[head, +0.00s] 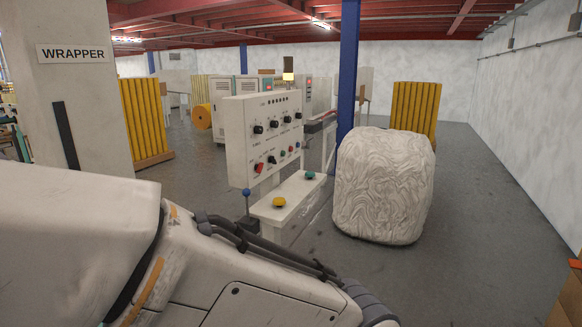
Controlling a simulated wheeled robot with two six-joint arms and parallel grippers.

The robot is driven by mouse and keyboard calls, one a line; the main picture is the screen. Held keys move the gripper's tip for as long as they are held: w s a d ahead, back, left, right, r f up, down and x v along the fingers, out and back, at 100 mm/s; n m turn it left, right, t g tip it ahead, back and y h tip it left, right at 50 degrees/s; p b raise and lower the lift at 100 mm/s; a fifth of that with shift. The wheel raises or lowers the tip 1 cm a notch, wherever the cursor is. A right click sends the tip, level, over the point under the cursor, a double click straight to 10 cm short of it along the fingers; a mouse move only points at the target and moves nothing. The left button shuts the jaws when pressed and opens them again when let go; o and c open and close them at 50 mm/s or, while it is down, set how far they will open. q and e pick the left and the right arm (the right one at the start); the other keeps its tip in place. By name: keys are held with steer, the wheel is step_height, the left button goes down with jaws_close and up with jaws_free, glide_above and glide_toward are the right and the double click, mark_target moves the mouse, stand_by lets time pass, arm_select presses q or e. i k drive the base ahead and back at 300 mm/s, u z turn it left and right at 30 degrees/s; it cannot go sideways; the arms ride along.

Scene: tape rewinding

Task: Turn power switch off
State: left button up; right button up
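A white control panel (264,135) stands upright near the middle of the head view. It carries several black knobs, small coloured buttons and a red switch (258,168) at its lower left. I cannot read its labels, so I cannot tell for sure which control is the power switch or how it is set. My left arm crosses the lower left and bottom of the view, in front of the panel's base. Neither gripper shows in the view.
A white base box with a yellow button (279,201) and a green button (310,174) juts out below the panel. A large white wrapped bale (384,186) stands to its right, by a blue post (347,70).

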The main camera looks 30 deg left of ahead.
mark_target(258, 169)
steer(key=i, duration=0.25)
steer(key=u, duration=1)
steer(key=k, duration=0.65)
steer(key=z, duration=0.55)
steer(key=i, duration=0.75)
steer(key=z, duration=0.75)
steer(key=i, duration=0.9)
steer(key=u, duration=0.55)
steer(key=i, duration=0.85)
steer(key=u, duration=0.8)
steer(key=i, duration=0.25)
steer(key=u, duration=0.25)
